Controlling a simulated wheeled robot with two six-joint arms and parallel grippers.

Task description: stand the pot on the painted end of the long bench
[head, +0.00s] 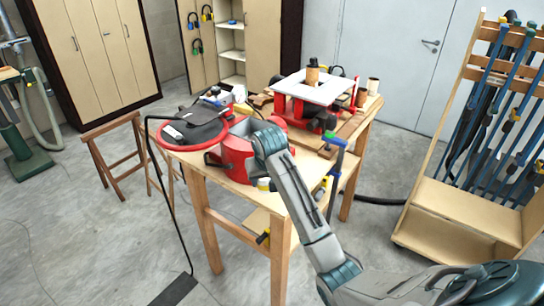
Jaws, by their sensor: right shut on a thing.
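The wrist hides the fingertips and that part of the pot. I cannot make out a painted end on this bench. My left gripper is not in view.
A red machine with a white top (313,86) stands behind. A clamp rack (470,205) is at right, a sawhorse (117,160) at left.

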